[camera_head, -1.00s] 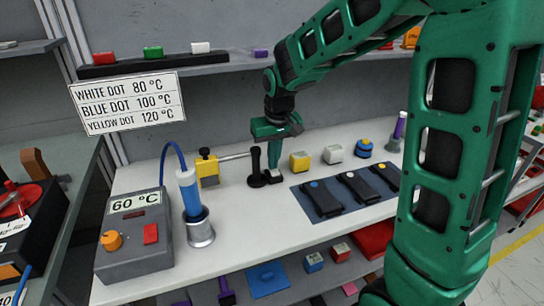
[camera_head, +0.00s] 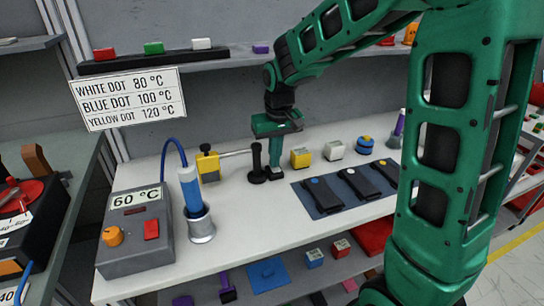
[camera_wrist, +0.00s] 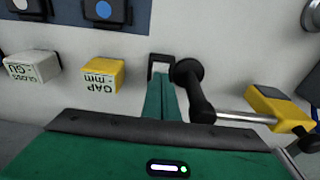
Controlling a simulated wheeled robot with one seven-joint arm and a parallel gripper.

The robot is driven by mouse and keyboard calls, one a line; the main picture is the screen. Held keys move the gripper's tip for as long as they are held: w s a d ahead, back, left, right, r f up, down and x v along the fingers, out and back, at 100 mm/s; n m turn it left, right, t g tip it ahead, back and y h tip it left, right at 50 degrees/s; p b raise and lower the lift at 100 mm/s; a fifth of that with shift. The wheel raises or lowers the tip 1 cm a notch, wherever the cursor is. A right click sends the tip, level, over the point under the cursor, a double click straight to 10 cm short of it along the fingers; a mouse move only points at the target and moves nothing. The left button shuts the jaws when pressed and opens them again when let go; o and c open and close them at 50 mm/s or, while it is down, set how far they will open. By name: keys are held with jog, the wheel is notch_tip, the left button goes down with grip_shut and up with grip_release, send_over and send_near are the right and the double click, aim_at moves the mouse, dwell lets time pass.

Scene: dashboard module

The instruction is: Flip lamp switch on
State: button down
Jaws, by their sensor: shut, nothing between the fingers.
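My gripper (camera_head: 277,168) points down with its green fingers pressed together and nothing between them. Its fingertips (camera_wrist: 161,80) are at a small black-framed part with a pale middle (camera_wrist: 159,61), on the white bench; I cannot tell whether they touch it. This part also shows under the fingers in the head view (camera_head: 277,175). No label marks it as the lamp switch, and its on or off state cannot be read. A black upright post (camera_head: 257,162) on a round foot stands just left of the fingers, and appears right of them in the wrist view (camera_wrist: 198,90).
A yellow clamp block (camera_head: 208,166) with a metal rod is left of the post. A yellow cube (camera_head: 300,158) is close on the right. A blue mat (camera_head: 303,200) holds dark dotted devices. A grey 60 °C box (camera_head: 137,245) with a red switch stands front left.

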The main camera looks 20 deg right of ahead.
jog(key=shift+s+f, duration=0.25)
jog(key=shift+s, duration=0.35)
jog(key=shift+r, duration=0.1)
jog(key=shift+r, duration=0.3)
notch_tip(320, 180, up, 13)
jog(key=s, duration=0.1)
jog(key=shift+s+r, duration=0.2)
jog(key=shift+w+r+t, duration=0.1)
jog(key=shift+w+t, duration=0.15)
jog(key=shift+t, duration=0.05)
